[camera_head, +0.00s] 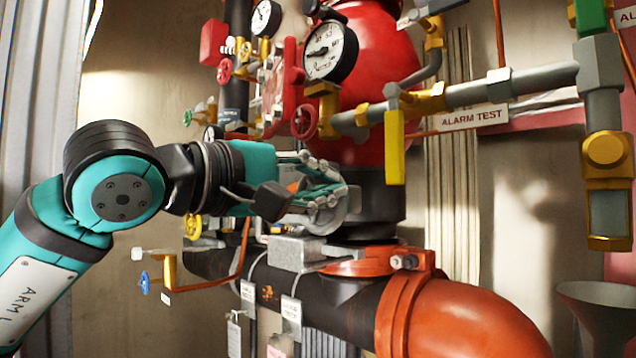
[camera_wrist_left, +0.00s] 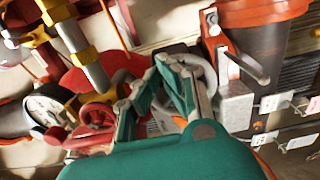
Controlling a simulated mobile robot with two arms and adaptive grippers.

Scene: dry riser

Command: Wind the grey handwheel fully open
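The grey handwheel (camera_head: 352,207) stands in front of the dark vertical pipe, above the orange elbow, partly hidden by my gripper. Its curved grey rim also shows in the left wrist view (camera_wrist_left: 209,72). My left gripper (camera_head: 338,187) reaches in from the left, at the wheel. In the left wrist view its teal and grey fingers (camera_wrist_left: 167,64) draw together at the tips, at the rim, and look shut on it. The exact contact is partly hidden. The wheel's hub and far side are hidden. My right gripper is not in view.
A red valve body with a gauge (camera_head: 328,52) and red handwheels (camera_head: 304,121) stands above. A yellow lever (camera_head: 394,147) hangs from the pipe to the upper right. A grey block (camera_head: 297,253) sits on the dark pipe below. A small blue-handled valve (camera_head: 146,283) is lower left.

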